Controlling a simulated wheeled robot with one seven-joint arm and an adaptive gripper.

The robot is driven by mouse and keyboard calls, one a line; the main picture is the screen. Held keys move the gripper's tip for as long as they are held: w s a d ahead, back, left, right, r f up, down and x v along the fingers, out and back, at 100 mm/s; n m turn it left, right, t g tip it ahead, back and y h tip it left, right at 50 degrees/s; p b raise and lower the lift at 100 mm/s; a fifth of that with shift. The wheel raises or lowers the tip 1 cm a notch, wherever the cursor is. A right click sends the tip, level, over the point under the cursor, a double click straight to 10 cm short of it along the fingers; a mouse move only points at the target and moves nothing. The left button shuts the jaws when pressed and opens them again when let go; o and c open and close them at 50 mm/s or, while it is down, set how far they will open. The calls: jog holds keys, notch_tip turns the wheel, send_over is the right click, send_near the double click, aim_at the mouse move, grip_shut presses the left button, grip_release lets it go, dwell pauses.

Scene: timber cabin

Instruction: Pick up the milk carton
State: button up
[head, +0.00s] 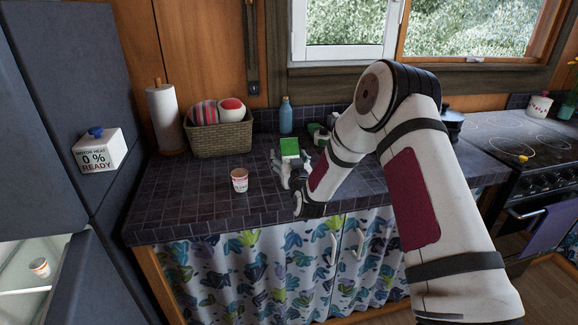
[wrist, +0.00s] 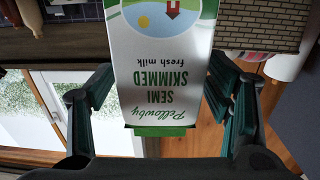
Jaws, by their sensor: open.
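The milk carton (head: 290,147) stands on the dark tiled counter, its green top showing just beyond my gripper (head: 291,163). Its lower part is partly hidden by my gripper in the head view. In the wrist view the carton (wrist: 165,85) appears upside down, white and green with "semi skimmed fresh milk" lettering. My gripper is open, with its dark green fingers on both sides of the carton in that view. A gap shows at the lower left of the carton; I cannot tell whether any finger touches it.
A small cup (head: 239,180) stands on the counter to the left of my gripper. Behind are a wicker basket (head: 220,139), a paper towel roll (head: 164,118) and a blue bottle (head: 286,115). A stove (head: 510,140) is at right. Counter space (head: 180,195) at front left is clear.

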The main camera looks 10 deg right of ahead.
jog(key=c, duration=1.5)
grip_shut()
jog(key=shift+r, duration=0.15)
